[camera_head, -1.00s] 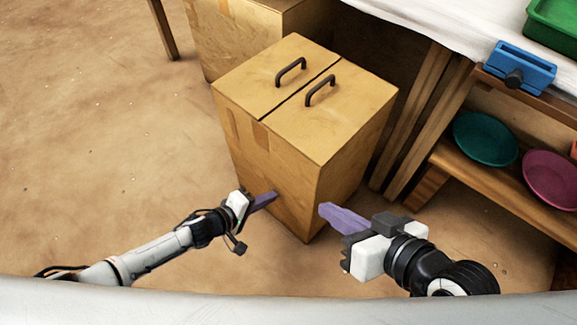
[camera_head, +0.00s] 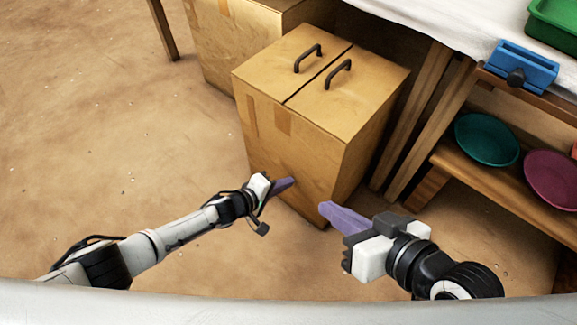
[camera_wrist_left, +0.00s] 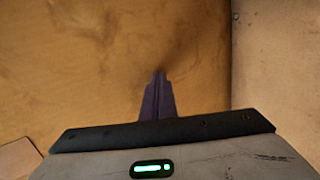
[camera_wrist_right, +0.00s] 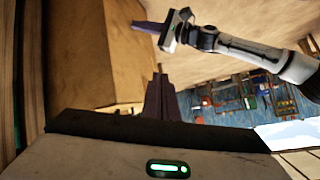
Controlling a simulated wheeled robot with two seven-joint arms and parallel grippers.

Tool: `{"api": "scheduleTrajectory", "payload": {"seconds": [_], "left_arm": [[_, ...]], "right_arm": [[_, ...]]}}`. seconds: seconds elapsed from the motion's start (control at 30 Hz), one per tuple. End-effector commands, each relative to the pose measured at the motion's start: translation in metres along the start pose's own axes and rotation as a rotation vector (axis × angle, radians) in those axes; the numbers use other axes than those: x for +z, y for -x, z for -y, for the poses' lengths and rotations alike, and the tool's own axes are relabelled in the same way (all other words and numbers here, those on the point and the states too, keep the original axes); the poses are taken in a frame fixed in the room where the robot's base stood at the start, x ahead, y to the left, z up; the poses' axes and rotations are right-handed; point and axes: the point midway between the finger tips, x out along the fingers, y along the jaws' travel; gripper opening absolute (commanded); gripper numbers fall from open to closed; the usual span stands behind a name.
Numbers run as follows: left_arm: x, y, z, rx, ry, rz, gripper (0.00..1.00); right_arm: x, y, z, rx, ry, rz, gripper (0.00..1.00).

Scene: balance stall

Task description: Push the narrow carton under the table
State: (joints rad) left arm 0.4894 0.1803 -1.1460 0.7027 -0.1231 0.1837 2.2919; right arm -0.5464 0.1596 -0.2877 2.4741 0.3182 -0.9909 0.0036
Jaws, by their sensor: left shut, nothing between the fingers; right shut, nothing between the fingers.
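The carton (camera_head: 275,135) is tall and tan, with two dark handles on its top. It stands upright on the floor in the middle of the head view, just outside the cloth-covered table (camera_head: 440,18). My left gripper (camera_head: 285,184) is shut and empty, its purple fingertips at the carton's near face, apparently touching it. That face (camera_wrist_left: 90,55) fills much of the left wrist view. My right gripper (camera_head: 335,215) is shut and empty, by the carton's lower near corner. I cannot tell whether it touches. The carton also shows in the right wrist view (camera_wrist_right: 115,60).
A second carton (camera_head: 240,35) stands behind, partly under the table. Wooden legs (camera_head: 415,120) stand right of the carton. A shelf with a teal plate (camera_head: 487,139) and a magenta plate (camera_head: 552,178) is at right. Floor at left is clear.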

Motion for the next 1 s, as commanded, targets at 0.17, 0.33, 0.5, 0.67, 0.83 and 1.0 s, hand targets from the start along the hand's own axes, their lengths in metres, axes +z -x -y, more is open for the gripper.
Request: {"api": "scheduleTrajectory", "payload": {"seconds": [0.17,0.33,0.5,0.67,0.83,1.0], "left_arm": [[0.0,-0.008,-0.007,0.004,0.0,0.001,0.0],[0.0,-0.009,-0.007,0.004,0.0,0.001,0.0],[0.0,-0.008,-0.007,0.004,0.0,0.001,0.0],[0.0,0.004,-0.001,0.0,0.002,0.0,0.0],[0.0,0.018,0.008,0.0,0.003,0.0,0.0],[0.0,0.033,0.017,-0.001,0.002,-0.001,0.0]], "right_arm": [[0.001,-0.001,-0.001,0.001,0.001,0.001,0.0],[0.001,-0.001,-0.001,0.001,0.001,0.001,0.0],[0.0,-0.001,0.0,0.001,0.001,0.001,0.0],[-0.001,0.001,0.0,0.004,-0.003,0.013,0.0],[-0.005,0.005,0.002,0.006,-0.005,0.022,0.0],[-0.012,0.01,0.005,0.005,-0.005,0.02,0.0]]}}
